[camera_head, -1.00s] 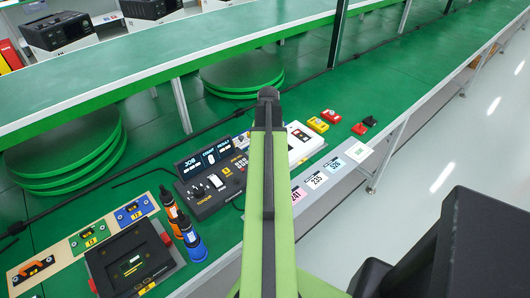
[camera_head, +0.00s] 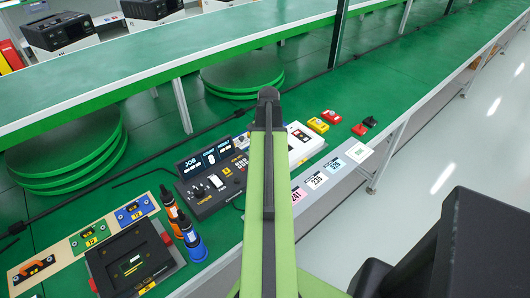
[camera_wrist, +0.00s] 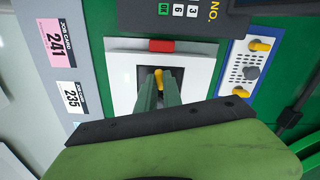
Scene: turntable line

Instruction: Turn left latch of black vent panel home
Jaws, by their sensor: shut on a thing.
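My gripper (camera_wrist: 159,92) has its green fingers closed around a small yellow piece (camera_wrist: 158,76) in the wrist view. The piece stands at a dark inset (camera_wrist: 144,76) within a white frame (camera_wrist: 118,70), with a red block (camera_wrist: 161,46) on the far edge. My fingers hide much of the inset, so I cannot tell whether it is the black vent panel or how far the yellow piece is turned. In the head view my arm covers the gripper and part of the white unit (camera_head: 304,152).
A blue-edged perforated panel (camera_wrist: 236,72) with yellow end pieces lies right of the white frame. A dark control console (camera_head: 215,190), two bottles (camera_head: 193,240) and a black framed unit (camera_head: 165,274) stand along the bench. Number cards (camera_head: 316,180) line its front edge.

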